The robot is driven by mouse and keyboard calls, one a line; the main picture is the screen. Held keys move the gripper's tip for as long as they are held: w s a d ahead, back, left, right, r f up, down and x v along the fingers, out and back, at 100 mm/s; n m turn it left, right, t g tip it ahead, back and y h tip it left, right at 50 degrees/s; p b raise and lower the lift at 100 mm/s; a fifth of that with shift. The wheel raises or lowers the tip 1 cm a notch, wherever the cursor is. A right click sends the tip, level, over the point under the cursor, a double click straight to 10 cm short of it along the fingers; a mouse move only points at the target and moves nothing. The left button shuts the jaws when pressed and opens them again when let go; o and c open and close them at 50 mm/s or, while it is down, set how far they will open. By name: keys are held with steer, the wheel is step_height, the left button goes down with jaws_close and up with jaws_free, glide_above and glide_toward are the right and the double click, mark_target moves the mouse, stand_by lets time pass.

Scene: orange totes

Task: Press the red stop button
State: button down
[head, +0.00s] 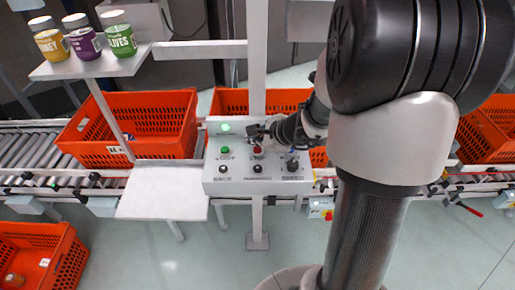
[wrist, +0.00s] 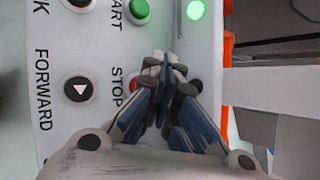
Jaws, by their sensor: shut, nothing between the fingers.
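The red stop button (head: 257,150) sits in the upper middle of a light grey control panel (head: 235,178) in the head view. In the wrist view, only a red sliver of the stop button (wrist: 134,85) shows beside the STOP label, with my fingers hiding the rest. My gripper (head: 254,132) is shut and empty, just above and behind the button in the head view. In the wrist view, my gripper (wrist: 166,60) has its fingertips together over the panel, beside the button. I cannot tell whether they touch the panel.
A green start button (head: 225,150), a lit green lamp (head: 225,128), a black forward button (head: 222,168) and a dark knob (head: 292,164) share the panel. Orange totes (head: 150,102) stand behind it on a roller conveyor.

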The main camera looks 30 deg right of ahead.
mark_target(255, 151)
steer(key=shift+f+b, duration=0.45)
steer(key=shift+b, duration=0.1)
steer(key=shift+f+b, duration=0.45)
steer(key=shift+b, duration=0.1)
stand_by(0.6)
steer(key=shift+r, duration=0.1)
steer(key=shift+r+p, duration=0.7)
steer(key=shift+r, duration=0.1)
step_height(255, 151, up, 5)
steer(key=p, duration=0.4)
steer(key=shift+r, duration=0.1)
stand_by(0.6)
